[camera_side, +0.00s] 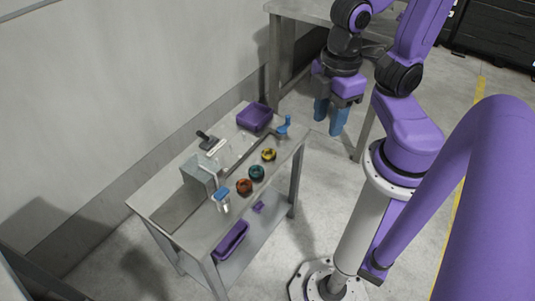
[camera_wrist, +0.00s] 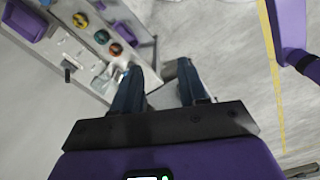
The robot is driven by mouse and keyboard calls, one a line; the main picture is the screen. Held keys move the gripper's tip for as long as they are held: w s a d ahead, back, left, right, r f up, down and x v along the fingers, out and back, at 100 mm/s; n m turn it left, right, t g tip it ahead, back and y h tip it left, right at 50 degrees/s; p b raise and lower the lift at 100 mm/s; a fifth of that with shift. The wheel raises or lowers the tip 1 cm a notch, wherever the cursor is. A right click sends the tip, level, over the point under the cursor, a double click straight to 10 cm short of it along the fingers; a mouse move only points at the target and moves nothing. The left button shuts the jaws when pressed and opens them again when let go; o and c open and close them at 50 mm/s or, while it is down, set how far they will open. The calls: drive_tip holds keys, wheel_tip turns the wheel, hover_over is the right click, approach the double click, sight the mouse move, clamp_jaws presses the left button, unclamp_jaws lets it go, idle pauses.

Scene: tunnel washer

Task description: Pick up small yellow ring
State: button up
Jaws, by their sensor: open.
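The small yellow ring (camera_side: 269,154) lies on the top of the metal cart (camera_side: 150,198), near its right edge. It also shows in the wrist view (camera_wrist: 80,20) at the upper left. Dark marks show on it. My gripper (camera_side: 331,118) has blue fingers, open and empty, pointing down. In the side view it hangs above and to the right of the cart, apart from the ring. In the wrist view the fingers (camera_wrist: 160,82) are over the floor, to the right of the cart.
A teal ring (camera_side: 257,172) and a red ring (camera_side: 244,186) sit in a row with the yellow one. Blue-handled items (camera_side: 283,126) stand near both ends. A purple bin (camera_side: 253,116), a grey box (camera_side: 201,176) and a dark-handled tool (camera_side: 207,141) share the cart. A wall runs behind.

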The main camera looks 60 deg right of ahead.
drive_tip(key=o, duration=0.8)
